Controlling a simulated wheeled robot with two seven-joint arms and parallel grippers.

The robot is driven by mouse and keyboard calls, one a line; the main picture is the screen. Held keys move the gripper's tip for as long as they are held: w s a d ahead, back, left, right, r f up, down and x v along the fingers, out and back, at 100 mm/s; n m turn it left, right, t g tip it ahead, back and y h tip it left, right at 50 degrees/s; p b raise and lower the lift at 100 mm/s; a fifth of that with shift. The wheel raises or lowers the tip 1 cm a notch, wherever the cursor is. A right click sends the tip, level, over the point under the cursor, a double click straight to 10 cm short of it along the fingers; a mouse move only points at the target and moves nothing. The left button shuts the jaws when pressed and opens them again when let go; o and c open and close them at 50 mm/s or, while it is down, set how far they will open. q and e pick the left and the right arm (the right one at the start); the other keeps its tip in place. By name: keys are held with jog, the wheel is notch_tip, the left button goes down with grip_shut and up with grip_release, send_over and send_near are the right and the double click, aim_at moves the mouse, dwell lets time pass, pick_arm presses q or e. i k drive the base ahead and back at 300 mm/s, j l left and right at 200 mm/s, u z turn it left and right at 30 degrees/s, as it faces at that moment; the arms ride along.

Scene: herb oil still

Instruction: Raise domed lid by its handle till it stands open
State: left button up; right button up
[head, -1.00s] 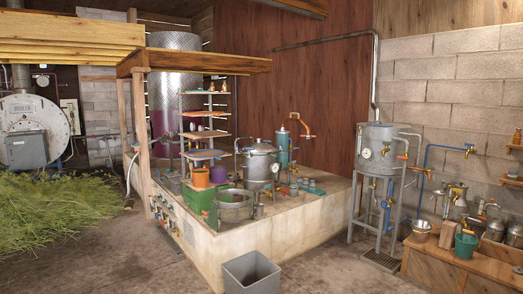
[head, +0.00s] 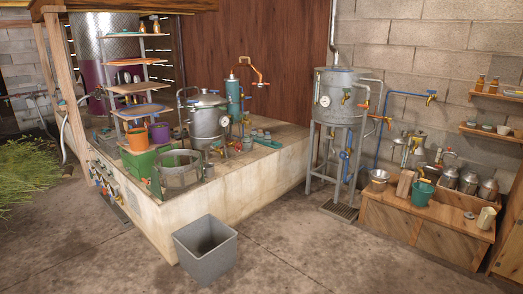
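A steel pot (head: 209,124) with a gauge on its front stands on the pale plinth. A domed metal lid (head: 211,100) sits on top of it and looks closed. A small handle seems to show at the lid's top, but it is too small to make out clearly. Neither of my grippers is in the head view, and nothing is touching the lid.
A grey bin (head: 205,262) stands on the floor in front of the plinth (head: 240,188). An open round vessel (head: 181,177) is left of the pot. A tank on legs (head: 341,97) and a wooden bench (head: 415,222) are right.

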aim_at(206, 100)
jog(key=i, duration=2.15)
